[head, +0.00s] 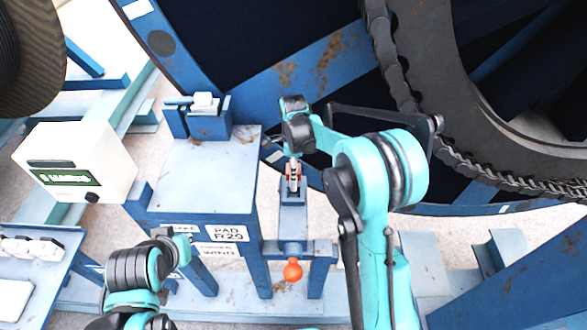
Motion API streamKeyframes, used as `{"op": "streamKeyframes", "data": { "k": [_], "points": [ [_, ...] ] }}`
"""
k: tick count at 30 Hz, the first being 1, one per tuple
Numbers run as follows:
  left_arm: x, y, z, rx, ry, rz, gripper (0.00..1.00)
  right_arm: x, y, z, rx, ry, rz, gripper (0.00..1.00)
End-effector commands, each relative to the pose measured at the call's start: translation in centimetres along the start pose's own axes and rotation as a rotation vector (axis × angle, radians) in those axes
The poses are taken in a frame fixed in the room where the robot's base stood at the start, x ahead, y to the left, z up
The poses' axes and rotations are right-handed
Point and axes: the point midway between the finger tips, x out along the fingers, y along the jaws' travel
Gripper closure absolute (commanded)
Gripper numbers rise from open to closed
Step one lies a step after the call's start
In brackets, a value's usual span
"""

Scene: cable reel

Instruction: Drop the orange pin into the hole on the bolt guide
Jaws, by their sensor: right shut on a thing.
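My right gripper (293,179) points down over the bolt guide (292,217), a narrow blue-grey bracket to the right of the blue stand. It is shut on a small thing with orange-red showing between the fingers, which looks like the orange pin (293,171). The fingers cover most of it, and the hole is hidden beneath them. I cannot tell whether the pin's lower end is in the hole. A round orange knob (293,270) sticks out at the front below the guide. My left gripper (181,244) is at the lower left, away from the guide; its fingers are unclear.
The blue stand (205,185) has a bare grey top and a small blue block with a white part at its back. A white box with a green display (75,165) stands at the left. The large blue reel (300,70) with its chain fills the back.

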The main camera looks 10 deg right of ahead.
Motion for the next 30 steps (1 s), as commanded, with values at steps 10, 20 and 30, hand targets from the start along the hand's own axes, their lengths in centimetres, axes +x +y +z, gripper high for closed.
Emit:
{"op": "streamKeyframes", "data": {
  "k": [10,20,30],
  "points": [
    [1.1,0.0,0.8,0.000,0.000,0.000,1.00,1.4,0.0,0.0,0.000,0.000,0.000,1.00],
    [1.8,0.0,1.3,0.000,0.000,0.000,1.00,2.5,0.0,0.0,0.000,0.000,0.000,1.00],
    [1.8,0.0,1.3,0.000,0.000,0.000,1.00,2.5,0.0,0.0,0.000,0.000,0.000,1.00]
  ]
}}
